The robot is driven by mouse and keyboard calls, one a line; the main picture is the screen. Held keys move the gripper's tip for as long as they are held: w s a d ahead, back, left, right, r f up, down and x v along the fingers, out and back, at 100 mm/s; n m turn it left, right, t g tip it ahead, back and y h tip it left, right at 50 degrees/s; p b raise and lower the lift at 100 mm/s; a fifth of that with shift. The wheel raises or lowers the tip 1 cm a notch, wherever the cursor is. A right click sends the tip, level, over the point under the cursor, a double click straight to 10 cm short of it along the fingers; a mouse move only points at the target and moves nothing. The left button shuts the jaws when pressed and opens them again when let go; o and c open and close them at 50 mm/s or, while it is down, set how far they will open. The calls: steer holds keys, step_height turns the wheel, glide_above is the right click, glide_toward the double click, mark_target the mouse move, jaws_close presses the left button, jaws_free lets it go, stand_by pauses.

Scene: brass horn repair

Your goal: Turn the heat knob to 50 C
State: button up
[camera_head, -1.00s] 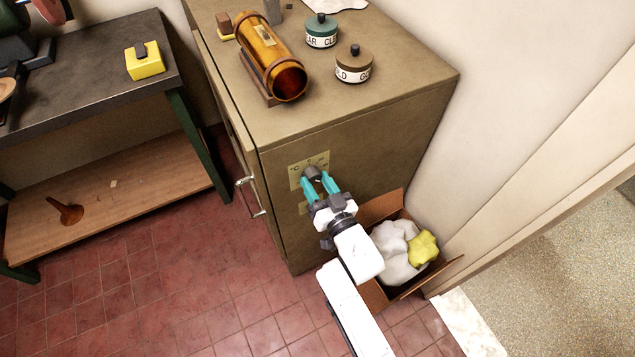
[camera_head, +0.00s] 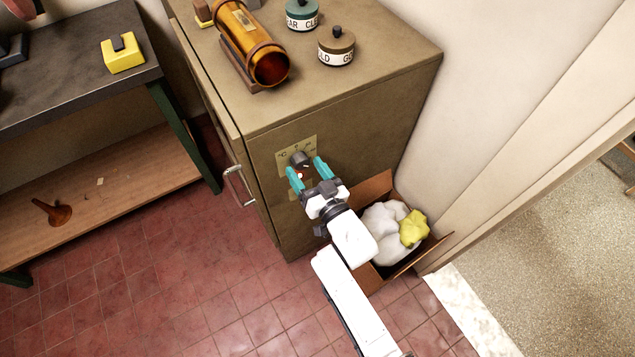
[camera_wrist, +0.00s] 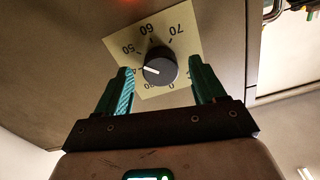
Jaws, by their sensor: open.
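The heat knob (camera_head: 299,158) is a dark round knob on a pale yellow dial plate (camera_head: 310,146) on the side of the tan cabinet (camera_head: 345,125). In the wrist view the knob (camera_wrist: 160,68) has a white pointer mark aimed left, below the printed 50, toward a part of the scale partly hidden by a finger. The numbers 50, 60 and 70 are readable. My gripper (camera_head: 304,165) is open in front of the knob. Its teal fingers stand on either side with gaps visible between them and the knob.
An open cardboard box (camera_head: 376,187) with white and yellow wads stands beside the cabinet, close to my arm. Tiled floor (camera_head: 150,270) is clear at left.

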steer(key=p+v, duration=0.2)
steer(key=v, duration=0.8)
steer(key=shift+d, duration=0.15)
